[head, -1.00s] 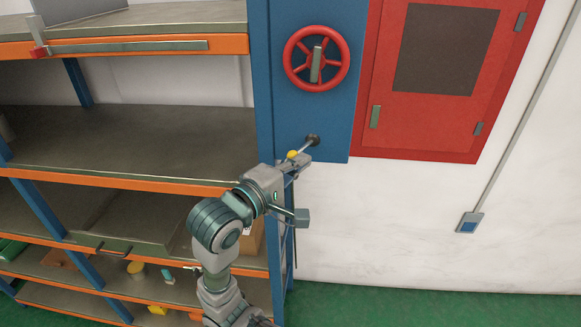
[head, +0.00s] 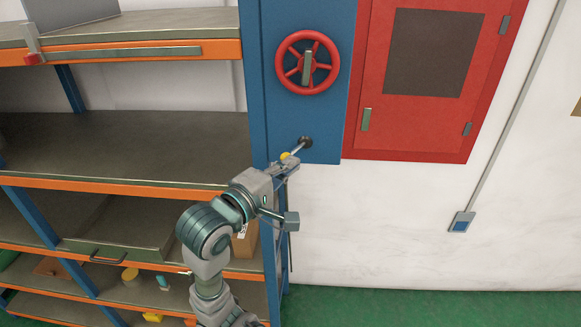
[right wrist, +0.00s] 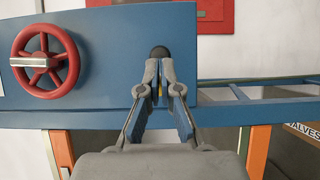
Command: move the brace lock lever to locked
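A thin metal lever (head: 296,149) with a yellow knob (head: 285,156) sticks out from a dark round pivot (head: 306,142) low on the blue panel. It slants down and to the left in the head view. My right gripper (head: 287,164) is at the knob end. In the right wrist view its two fingers (right wrist: 159,80) are close together, with a bit of yellow between them; they appear shut on the lever. The dark pivot (right wrist: 159,52) shows just beyond the fingertips. The fingers hide most of the lever there. My left gripper is not in view.
A red handwheel (head: 307,63) is on the blue panel (head: 265,100) above the lever. A red cabinet door (head: 425,120) is to the right. Shelves with orange beams (head: 120,188) fill the left. The white wall right of my gripper is clear except for a small switch box (head: 462,222).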

